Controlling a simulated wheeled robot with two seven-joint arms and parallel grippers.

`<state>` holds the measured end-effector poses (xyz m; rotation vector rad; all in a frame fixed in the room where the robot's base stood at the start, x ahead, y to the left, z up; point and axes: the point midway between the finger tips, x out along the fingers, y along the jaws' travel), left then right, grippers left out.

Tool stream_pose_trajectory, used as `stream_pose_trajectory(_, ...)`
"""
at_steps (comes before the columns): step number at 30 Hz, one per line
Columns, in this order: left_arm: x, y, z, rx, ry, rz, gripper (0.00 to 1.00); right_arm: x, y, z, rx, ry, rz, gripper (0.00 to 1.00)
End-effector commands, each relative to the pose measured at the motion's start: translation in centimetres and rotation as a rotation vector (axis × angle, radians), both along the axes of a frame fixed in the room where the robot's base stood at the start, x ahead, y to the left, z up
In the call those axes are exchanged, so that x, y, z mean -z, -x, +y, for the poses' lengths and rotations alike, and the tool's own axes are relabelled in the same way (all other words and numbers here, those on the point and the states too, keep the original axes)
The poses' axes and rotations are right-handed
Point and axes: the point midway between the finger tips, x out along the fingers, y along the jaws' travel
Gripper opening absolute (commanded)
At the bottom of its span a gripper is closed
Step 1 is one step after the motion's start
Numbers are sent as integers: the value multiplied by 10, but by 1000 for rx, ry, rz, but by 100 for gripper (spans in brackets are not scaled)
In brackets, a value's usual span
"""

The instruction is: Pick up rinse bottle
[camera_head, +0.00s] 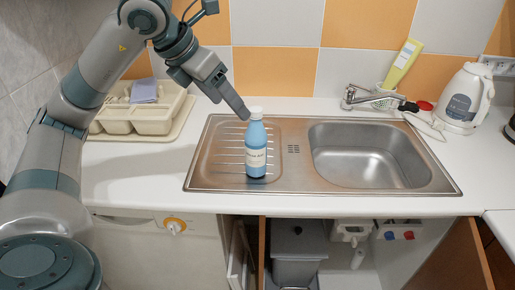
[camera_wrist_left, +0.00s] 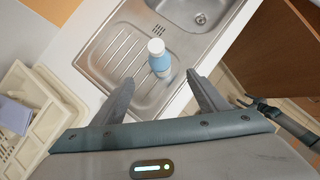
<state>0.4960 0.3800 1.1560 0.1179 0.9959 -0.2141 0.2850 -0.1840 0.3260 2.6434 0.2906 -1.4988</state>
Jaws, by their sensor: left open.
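The rinse bottle (camera_head: 256,150) is blue with a white cap and a pale label. It stands upright on the ribbed drainboard of the steel sink. It also shows in the left wrist view (camera_wrist_left: 159,58), ahead of the fingertips and roughly between their lines. My left gripper (camera_head: 240,112) is just above and left of the bottle cap in the head view. In the left wrist view its two fingers (camera_wrist_left: 160,82) are spread apart with nothing between them. Whether a finger touches the bottle is hard to tell. My right gripper is not in view.
The steel sink (camera_head: 427,190) has its basin right of the bottle. A cream dish rack (camera_head: 117,127) with a purple-grey cloth (camera_head: 144,91) stands at the left. A faucet (camera_head: 350,97), yellow tube (camera_head: 402,63) and white kettle (camera_head: 465,98) are at the back right. The front counter strip is clear.

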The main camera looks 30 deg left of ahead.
Motion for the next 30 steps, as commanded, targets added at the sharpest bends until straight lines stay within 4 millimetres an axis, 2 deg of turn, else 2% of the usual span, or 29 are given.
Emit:
stream_pose_trajectory(18, 82, -51, -13, 1, 1, 4, 68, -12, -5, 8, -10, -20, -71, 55)
stream_pose_trajectory(24, 94, -58, -14, 1, 1, 1, 68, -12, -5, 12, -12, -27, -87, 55)
stream_pose_trajectory(30, 95, -59, -14, 1, 0, 0, 68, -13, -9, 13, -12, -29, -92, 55)
